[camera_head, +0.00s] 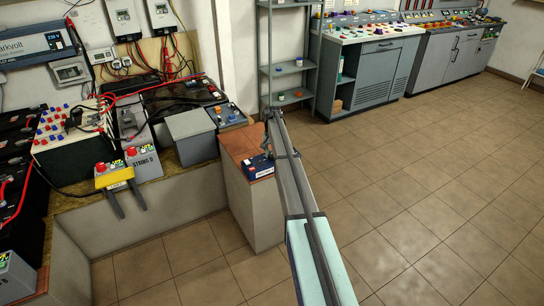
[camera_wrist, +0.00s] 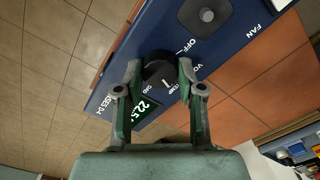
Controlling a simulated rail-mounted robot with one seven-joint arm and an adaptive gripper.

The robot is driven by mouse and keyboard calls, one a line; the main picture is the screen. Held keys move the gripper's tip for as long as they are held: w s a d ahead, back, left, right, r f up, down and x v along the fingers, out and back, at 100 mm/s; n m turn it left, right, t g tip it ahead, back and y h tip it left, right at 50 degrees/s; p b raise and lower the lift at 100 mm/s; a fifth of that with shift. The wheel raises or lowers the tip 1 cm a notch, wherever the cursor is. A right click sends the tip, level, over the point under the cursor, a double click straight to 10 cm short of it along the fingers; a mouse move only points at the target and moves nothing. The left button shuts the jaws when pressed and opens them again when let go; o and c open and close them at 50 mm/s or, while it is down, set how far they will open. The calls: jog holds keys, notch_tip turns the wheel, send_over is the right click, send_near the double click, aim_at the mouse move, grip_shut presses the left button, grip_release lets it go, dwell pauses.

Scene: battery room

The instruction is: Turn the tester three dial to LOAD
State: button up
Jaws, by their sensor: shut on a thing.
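A blue tester (camera_head: 258,167) sits on the orange-brown top of the low counter in the head view. In the wrist view, its blue panel (camera_wrist: 125,62) runs diagonally, with a lit display (camera_wrist: 148,110) reading about 22.5. My gripper (camera_wrist: 161,72) is shut on a black dial (camera_wrist: 158,66), one finger on each side. The dial's white mark points down, near the TEMP label. No LOAD label is readable, and I cannot read which tester this is.
Another tester-like box with knobs (camera_head: 227,114) stands behind, at the counter's back. A grey box (camera_head: 192,136) and a cable-covered bench are to the left. A shelf rack (camera_head: 288,66) and control consoles (camera_head: 372,62) stand behind. The tiled floor at right is clear.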

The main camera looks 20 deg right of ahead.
jog(key=m+b, duration=0.1)
jog(key=m, duration=0.4)
jog(key=shift+s+f+m, duration=0.1)
jog(key=shift+f+m, duration=0.05)
jog(key=shift+m, duration=0.15)
jog(key=m+b, duration=0.1)
jog(key=m, duration=0.4)
jog(key=shift+m, duration=0.3)
jog(key=o, duration=1.1)
jog(key=shift+o, duration=0.2)
notch_tip(320, 180, up, 12)
